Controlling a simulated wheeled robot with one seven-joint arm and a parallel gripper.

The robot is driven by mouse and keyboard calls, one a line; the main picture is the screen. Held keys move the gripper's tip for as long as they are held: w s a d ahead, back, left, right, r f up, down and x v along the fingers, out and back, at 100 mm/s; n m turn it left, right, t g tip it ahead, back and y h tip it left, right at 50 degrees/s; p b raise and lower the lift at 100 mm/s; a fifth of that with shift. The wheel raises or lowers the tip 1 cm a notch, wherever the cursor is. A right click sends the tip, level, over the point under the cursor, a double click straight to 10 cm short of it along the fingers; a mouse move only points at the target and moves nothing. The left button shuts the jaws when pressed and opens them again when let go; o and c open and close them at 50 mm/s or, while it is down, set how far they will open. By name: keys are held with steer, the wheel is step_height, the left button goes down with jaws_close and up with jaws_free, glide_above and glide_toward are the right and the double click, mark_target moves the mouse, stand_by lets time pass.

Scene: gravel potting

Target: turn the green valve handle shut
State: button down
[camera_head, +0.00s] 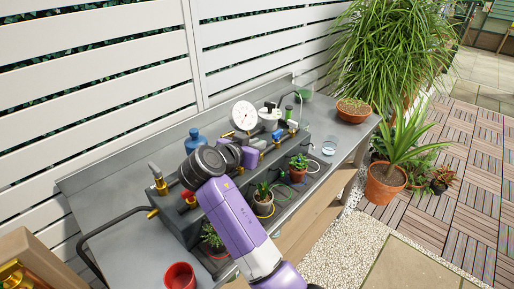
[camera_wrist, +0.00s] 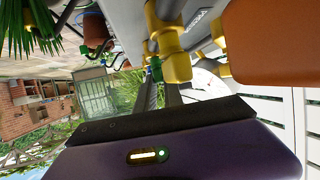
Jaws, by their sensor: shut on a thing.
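The green valve handle (camera_wrist: 155,69) shows in the wrist view as a small green piece beside yellow brass pipe fittings (camera_wrist: 172,52). My gripper (camera_wrist: 159,88) has its two dark fingers close together at the handle, shut on it. Their exact contact is small and partly hidden. In the head view my gripper (camera_head: 258,149) reaches over the grey pipe block on the bench, and my wrist and gripper hide the green handle there.
On the grey bench (camera_head: 115,245), a white-faced gauge (camera_head: 244,115), a blue bottle (camera_head: 195,140) and a blue handle (camera_head: 277,134) stand close to my gripper. A red-handled valve (camera_head: 187,197) is left of my wrist. Potted plants line the front; a red pot (camera_head: 180,276) is front left.

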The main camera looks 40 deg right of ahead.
steer(key=shift+f, duration=0.15)
steer(key=c, duration=1.5)
jaws_free()
steer(key=shift+o, duration=0.2)
steer(key=shift+b+v, duration=0.4)
steer(key=shift+v, duration=3.55)
